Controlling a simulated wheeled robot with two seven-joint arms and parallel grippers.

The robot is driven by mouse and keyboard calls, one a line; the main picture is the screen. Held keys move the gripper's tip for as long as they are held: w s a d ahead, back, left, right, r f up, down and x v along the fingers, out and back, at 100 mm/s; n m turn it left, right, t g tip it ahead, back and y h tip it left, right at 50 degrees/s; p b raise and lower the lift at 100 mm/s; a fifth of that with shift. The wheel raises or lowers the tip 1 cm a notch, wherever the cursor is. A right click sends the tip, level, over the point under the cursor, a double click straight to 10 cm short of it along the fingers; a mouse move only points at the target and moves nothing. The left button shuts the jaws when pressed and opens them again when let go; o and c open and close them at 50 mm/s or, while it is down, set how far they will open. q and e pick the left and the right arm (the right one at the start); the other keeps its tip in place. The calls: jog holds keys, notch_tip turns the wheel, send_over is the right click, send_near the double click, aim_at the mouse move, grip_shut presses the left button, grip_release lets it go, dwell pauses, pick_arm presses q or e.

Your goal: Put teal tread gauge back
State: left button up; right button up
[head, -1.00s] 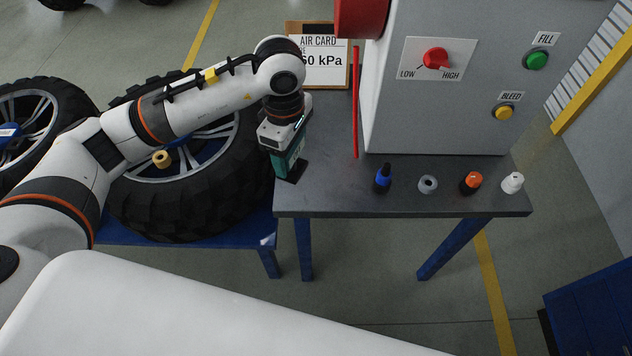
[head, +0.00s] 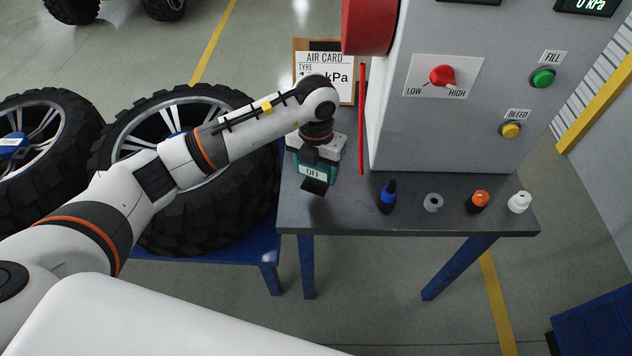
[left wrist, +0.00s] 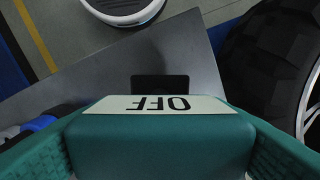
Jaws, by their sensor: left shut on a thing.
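The teal tread gauge (head: 312,172) has a pale label reading OFF. My left gripper (head: 318,155) is shut on it, at the left part of the grey bench top. The gauge fills the lower part of the left wrist view (left wrist: 160,145), its label upside down there. A small black pad (head: 314,187) shows just below the gauge in the head view, and a black rectangle (left wrist: 160,86) shows beyond it in the wrist view. I cannot tell whether the gauge touches the bench. My right gripper is not in view.
The grey bench (head: 350,215) carries a blue-topped item (head: 388,197), a grey ring (head: 433,202), an orange-capped item (head: 477,201) and a white-capped item (head: 519,202). A grey cabinet (head: 450,130), red upright bar (head: 362,120) and air card (head: 325,60) stand behind. Tyres (head: 200,215) lie left.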

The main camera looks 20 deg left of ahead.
aim_at(316, 182)
pick_arm(q)
jog(key=shift+f, duration=2.3)
jog(key=shift+f, duration=0.15)
jog(key=o, duration=1.2)
notch_tip(316, 182, up, 12)
jog(key=shift+r+b, duration=0.15)
jog(key=shift+b, duration=0.35)
